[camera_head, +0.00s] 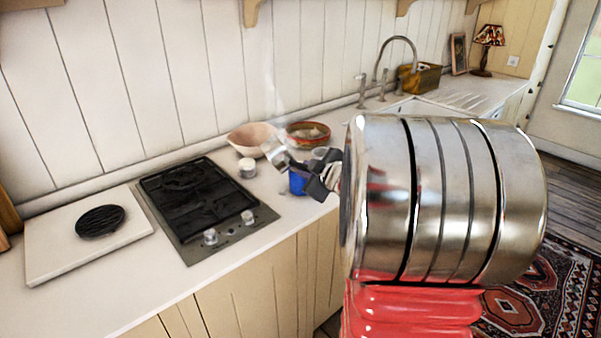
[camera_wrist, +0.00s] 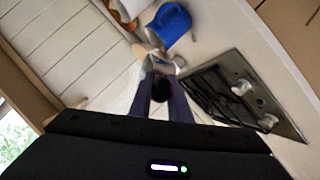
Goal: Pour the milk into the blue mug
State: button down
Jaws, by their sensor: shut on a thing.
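The blue mug (camera_head: 297,184) stands on the white counter to the right of the hob, partly hidden behind my gripper. It also shows at the top of the wrist view (camera_wrist: 172,20). My gripper (camera_head: 285,160) is above and beside the mug, shut on a small pale, glassy container (camera_head: 273,148). I take it for the milk container; it appears tilted. In the wrist view, the fingers of my gripper (camera_wrist: 160,88) close around it, and only its pale upper part (camera_wrist: 148,58) shows. I cannot tell whether milk is flowing or what is inside the mug.
A gas hob (camera_head: 192,200) and a white board (camera_head: 88,235) lie to the left. A pale pink bowl (camera_head: 248,138), a reddish bowl (camera_head: 308,134) and a small white jar (camera_head: 247,168) stand close by. The tap (camera_head: 398,42) is farther right. My arm hides much of the right side.

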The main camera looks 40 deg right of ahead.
jog(key=shift+s+d+f+m, duration=0.1)
jog(key=shift+d+f+m, duration=0.2)
jog(key=shift+d+m, duration=0.1)
dwell(0.3)
jog(key=shift+s+d+r+m+t+y+p, duration=0.1)
jog(key=shift+d+m+t+y+p, duration=0.2)
jog(key=shift+d+m+y+p, duration=0.25)
dwell(0.6)
jog(key=shift+s+d+m+y+p, duration=0.2)
jog(key=shift+d+m+y+p, duration=0.15)
jog(key=shift+d+p, duration=0.15)
dwell(0.4)
jog(key=shift+w+a+n+h, duration=0.2)
jog(key=shift+a+n+h, duration=0.1)
jog(key=shift+a+n, duration=0.25)
jog(key=shift+w+a+n+h, duration=0.2)
jog(key=shift+a+n+h, duration=0.15)
jog(key=shift+a, duration=0.25)
jog(key=shift+a+r+n+h, duration=0.15)
jog(key=shift+r+n+h, duration=0.05)
jog(key=shift+n+h, duration=0.1)
jog(key=shift+w+a+r, duration=0.1)
jog(key=shift+a+r, duration=0.05)
